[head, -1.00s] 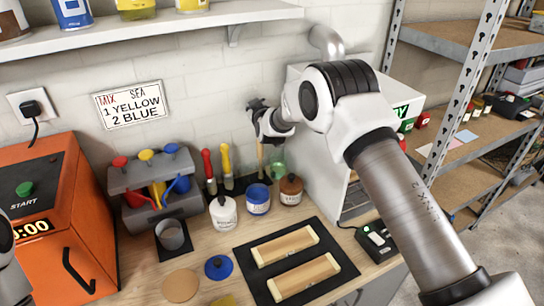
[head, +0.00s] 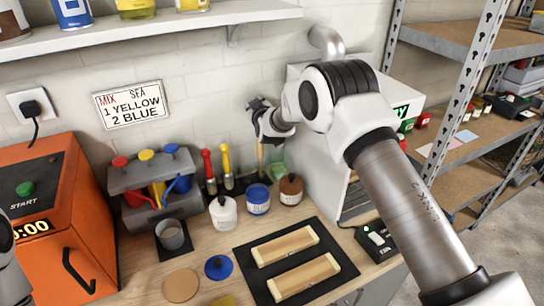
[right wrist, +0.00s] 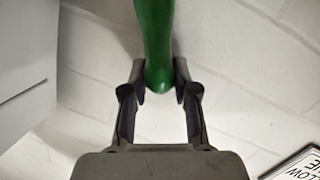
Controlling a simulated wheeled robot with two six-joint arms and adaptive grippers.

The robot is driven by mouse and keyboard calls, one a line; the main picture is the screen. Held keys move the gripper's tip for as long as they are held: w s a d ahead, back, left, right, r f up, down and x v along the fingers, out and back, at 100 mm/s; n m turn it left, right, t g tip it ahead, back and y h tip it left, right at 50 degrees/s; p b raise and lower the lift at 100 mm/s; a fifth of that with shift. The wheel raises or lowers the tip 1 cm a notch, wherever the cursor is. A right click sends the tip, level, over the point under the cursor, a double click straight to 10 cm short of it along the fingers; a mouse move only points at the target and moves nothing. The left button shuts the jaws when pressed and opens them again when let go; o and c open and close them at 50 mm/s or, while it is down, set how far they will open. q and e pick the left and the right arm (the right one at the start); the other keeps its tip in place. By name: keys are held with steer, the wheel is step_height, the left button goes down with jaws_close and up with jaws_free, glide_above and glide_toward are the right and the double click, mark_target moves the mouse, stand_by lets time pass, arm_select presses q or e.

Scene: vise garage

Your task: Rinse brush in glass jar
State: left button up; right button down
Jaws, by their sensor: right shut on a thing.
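My right gripper (head: 258,106) is up against the back wall, above the rear of the bench. It is shut on the brush, whose green handle (right wrist: 155,45) stands between the fingers in the right wrist view. In the head view the brush's tan lower part (head: 261,153) hangs down roughly upright below the gripper. The greenish glass jar (head: 278,168) stands close beside it at the back of the bench. The brush's lower end is hard to make out, so I cannot tell whether it is inside the jar. My left gripper is out of view.
Red- and yellow-handled brushes (head: 226,165) stand left of the jar. White (head: 223,213), blue (head: 258,199) and brown (head: 291,190) paint pots stand in front. A white cabinet (head: 325,170) is close on the right. A black mat (head: 340,262) with wooden pieces lies nearer.

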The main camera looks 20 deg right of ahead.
mark_target(253, 90)
stand_by(0.4)
steer(key=shift+r+p, duration=1)
steer(key=shift+r, duration=1.05)
steer(key=shift+f, duration=0.1)
